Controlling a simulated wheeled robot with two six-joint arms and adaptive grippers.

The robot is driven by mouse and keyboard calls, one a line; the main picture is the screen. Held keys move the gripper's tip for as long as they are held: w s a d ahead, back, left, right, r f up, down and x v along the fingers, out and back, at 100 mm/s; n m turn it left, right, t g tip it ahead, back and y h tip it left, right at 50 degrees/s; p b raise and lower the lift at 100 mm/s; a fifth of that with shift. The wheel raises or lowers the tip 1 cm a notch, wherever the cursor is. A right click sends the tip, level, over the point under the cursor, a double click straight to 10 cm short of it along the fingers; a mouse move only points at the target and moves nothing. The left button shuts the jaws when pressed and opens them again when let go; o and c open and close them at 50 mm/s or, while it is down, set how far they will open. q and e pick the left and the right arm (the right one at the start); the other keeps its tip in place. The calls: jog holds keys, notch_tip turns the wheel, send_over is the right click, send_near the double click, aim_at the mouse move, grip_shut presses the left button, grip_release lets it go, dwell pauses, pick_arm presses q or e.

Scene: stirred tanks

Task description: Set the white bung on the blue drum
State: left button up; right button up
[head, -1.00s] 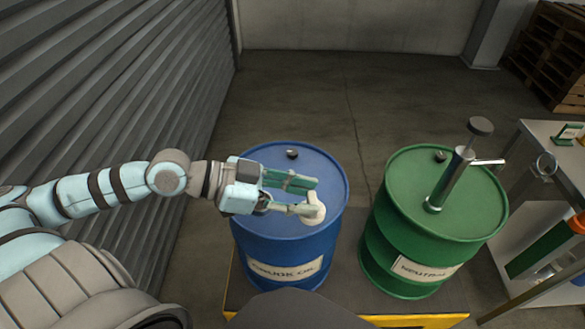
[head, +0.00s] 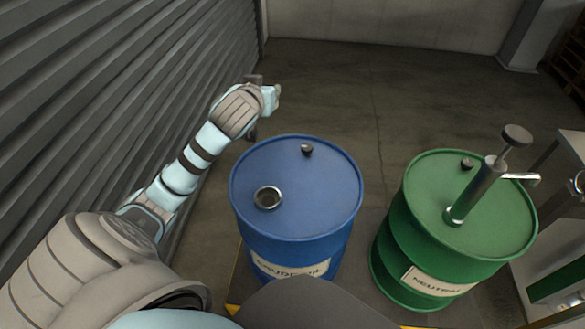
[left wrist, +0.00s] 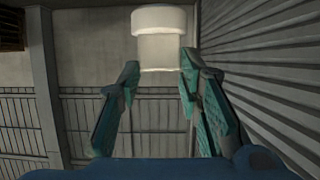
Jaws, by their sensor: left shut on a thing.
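The white bung (left wrist: 159,22) shows in the left wrist view between the fingertips of my left gripper (left wrist: 160,72), which is shut on it. In the head view my left arm is raised behind and to the left of the blue drum, and its fingers and the bung are hidden there. The blue drum (head: 325,195) stands upright, with an open metal-rimmed hole (head: 268,198) in the left of its lid and a small dark plug (head: 307,148) near the back. My right gripper is not in view.
A green drum (head: 420,225) with a tall metal pump (head: 475,190) stands to the right of the blue drum. A corrugated wall (head: 90,90) runs along the left, close to my left arm. A grey table stands at the right edge. The floor behind the drums is clear.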

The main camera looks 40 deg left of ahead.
pick_arm(q)
jog(key=f+b, duration=0.4)
jog(key=f, duration=0.5)
jog(key=f+b, duration=0.4)
jog(key=f, duration=0.6)
jog(key=shift+s+a+f, duration=0.1)
jog(key=shift+s+f, duration=0.1)
jog(key=shift+f, duration=0.3)
jog(key=shift+r, duration=0.15)
jog(key=o, duration=1.2)
jog(key=shift+c, duration=0.2)
